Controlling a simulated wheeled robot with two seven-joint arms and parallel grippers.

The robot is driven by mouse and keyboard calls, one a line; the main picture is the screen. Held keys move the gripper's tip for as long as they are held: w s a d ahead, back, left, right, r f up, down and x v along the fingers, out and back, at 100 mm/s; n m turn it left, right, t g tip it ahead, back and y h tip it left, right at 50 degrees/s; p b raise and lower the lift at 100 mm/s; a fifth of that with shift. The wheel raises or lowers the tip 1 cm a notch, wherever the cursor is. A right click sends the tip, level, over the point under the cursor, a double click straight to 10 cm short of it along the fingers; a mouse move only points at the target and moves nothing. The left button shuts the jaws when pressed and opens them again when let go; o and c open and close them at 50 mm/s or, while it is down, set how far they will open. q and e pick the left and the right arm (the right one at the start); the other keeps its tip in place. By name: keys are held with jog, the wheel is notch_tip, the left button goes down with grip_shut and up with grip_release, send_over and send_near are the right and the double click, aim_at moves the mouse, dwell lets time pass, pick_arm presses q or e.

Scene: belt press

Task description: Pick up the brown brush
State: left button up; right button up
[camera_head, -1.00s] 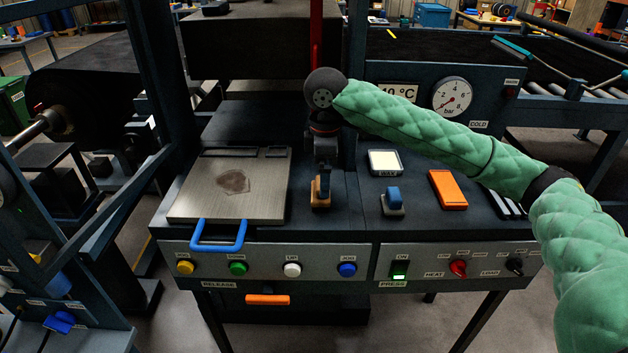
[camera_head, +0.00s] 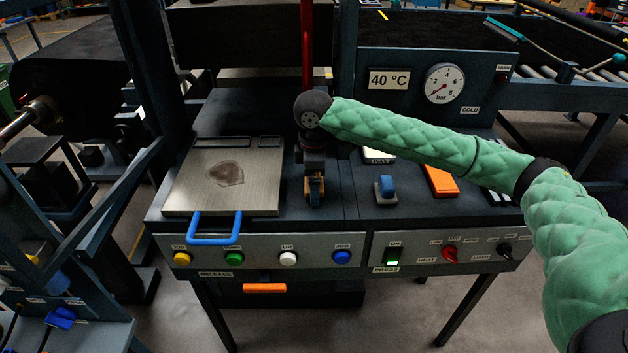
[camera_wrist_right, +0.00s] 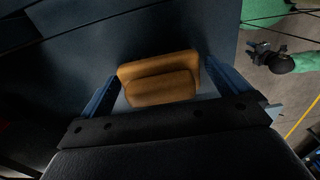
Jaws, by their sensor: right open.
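The brown brush (camera_wrist_right: 158,78) lies on the dark press table in the right wrist view. My right gripper (camera_wrist_right: 160,72) is open, with one blue finger on each side of the brush. I cannot tell whether the fingers touch it. In the head view my right gripper (camera_head: 314,190) points down at the table, right of the metal plate, and largely hides the brush. A small dark gripper (camera_wrist_right: 257,48) on a green-sleeved arm, apparently my left, shows far off at the right of the wrist view. Its jaws are too small to read.
Left of the gripper is a metal plate (camera_head: 255,188) with a dark patch and a blue handle (camera_head: 215,241). To the right are a blue-handled grey block (camera_head: 386,190), an orange block (camera_head: 440,182) and a partly covered wax tin (camera_head: 379,155). A red post (camera_head: 307,50) stands behind.

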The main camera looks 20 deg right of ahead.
jog(key=shift+f, duration=0.25)
pick_arm(q)
jog(key=shift+f, duration=0.25)
pick_arm(e)
jog(key=shift+c, duration=0.4)
jog(key=c, duration=0.9)
pick_arm(q)
jog(key=shift+s, duration=0.1)
pick_arm(e)
jog(key=shift+r, duration=0.2)
jog(key=shift+r, duration=0.3)
notch_tip(320, 180, up, 8)
jog(key=shift+b, duration=1.15)
pick_arm(q)
notch_tip(320, 180, up, 10)
jog(key=w, duration=0.1)
jog(key=shift+d, duration=0.3)
pick_arm(e)
jog(key=shift+r, duration=0.6)
